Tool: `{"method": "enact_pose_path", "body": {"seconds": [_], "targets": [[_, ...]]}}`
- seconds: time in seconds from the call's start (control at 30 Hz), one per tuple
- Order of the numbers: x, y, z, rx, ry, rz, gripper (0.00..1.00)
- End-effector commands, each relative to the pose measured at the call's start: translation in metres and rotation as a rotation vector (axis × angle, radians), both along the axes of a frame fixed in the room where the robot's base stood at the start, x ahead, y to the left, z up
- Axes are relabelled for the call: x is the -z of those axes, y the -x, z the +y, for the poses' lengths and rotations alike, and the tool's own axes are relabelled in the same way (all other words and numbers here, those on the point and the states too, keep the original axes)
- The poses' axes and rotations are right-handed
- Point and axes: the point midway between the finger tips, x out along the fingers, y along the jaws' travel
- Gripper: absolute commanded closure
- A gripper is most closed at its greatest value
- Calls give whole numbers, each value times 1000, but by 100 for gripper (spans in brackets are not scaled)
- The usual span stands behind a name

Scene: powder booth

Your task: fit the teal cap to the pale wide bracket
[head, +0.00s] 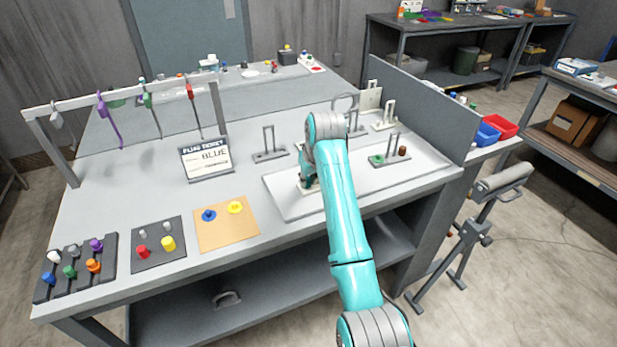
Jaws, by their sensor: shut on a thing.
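My gripper (307,183) is low over the left part of the pale tray (290,207), mostly hidden behind my own arm. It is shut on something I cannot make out. A small pale piece shows at its fingertips, close to the tray. A green-teal round piece (377,160) sits on a grey base beside a brown one (403,151), right of my arm. A pale wide upright bracket (370,99) stands at the back, with a smaller pale bracket (386,117) in front. I cannot tell which pale one is the task's bracket.
Coloured plugs fill a dark rack (76,268) and plate (158,246); discs lie on a tan mat (226,224). A hanging rail is left, a grey partition (420,108) right.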

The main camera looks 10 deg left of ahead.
Motion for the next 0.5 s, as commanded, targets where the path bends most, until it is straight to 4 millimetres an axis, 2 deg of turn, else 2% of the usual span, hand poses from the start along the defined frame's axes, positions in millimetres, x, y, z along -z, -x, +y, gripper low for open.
{"method": "enact_pose_path", "body": {"seconds": [0.13,0.17,0.23,0.27,0.5], "targets": [[0,0,0,0,0,0,91],[0,0,0,0,0,0,72],[0,0,0,0,0,0,54],[0,0,0,0,0,0,50],[0,0,0,0,0,0,50]]}}
